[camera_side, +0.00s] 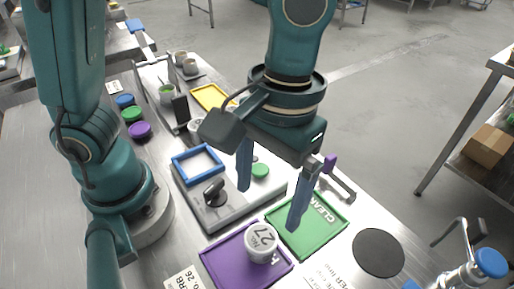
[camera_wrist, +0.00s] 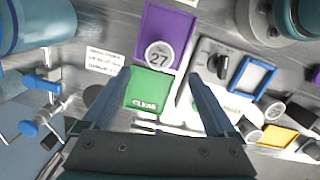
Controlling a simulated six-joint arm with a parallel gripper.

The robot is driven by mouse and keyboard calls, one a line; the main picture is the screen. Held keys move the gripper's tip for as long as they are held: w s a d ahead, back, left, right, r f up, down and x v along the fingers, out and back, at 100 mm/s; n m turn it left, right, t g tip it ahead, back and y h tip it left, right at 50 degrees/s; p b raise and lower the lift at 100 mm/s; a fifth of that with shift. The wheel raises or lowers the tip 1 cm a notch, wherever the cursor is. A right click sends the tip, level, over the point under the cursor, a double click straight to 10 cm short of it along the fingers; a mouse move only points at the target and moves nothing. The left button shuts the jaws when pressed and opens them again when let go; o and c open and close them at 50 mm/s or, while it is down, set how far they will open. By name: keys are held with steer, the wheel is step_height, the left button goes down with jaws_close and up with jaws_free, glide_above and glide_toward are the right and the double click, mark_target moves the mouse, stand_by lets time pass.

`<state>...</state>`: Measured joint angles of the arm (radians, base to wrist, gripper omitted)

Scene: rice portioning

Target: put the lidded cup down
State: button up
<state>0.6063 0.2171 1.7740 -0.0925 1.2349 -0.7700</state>
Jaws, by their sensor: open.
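The lidded cup (camera_side: 261,238) is white, with a large 27 on its top. It stands upright on the purple mat (camera_side: 222,262), near the edge by the green mat. In the wrist view the cup (camera_wrist: 158,55) shows at the lower part of the purple mat (camera_wrist: 170,20), beyond my fingertips. My gripper (camera_side: 268,206) is open and empty, its two blue fingers spread wide. In the side view the fingertips are above and behind the cup, apart from it. In the wrist view the gripper (camera_wrist: 158,76) shows nothing between its fingers but the background.
The green mat (camera_side: 318,238) marked CLEAR lies beside the purple one. A scale-like unit with a black knob (camera_side: 213,192) and a blue frame (camera_side: 178,172) stands behind. A black disc (camera_side: 378,252) and a blue-capped tap (camera_side: 490,262) are at the right.

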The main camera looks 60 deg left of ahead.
steer(key=a+r+m+t, duration=0.2)
steer(key=a+t, duration=0.5)
steer(key=a, duration=0.7)
steer(key=shift+s+a+r, duration=0.3)
steer(key=shift+s+r, duration=0.05)
steer(key=shift+r, duration=0.25)
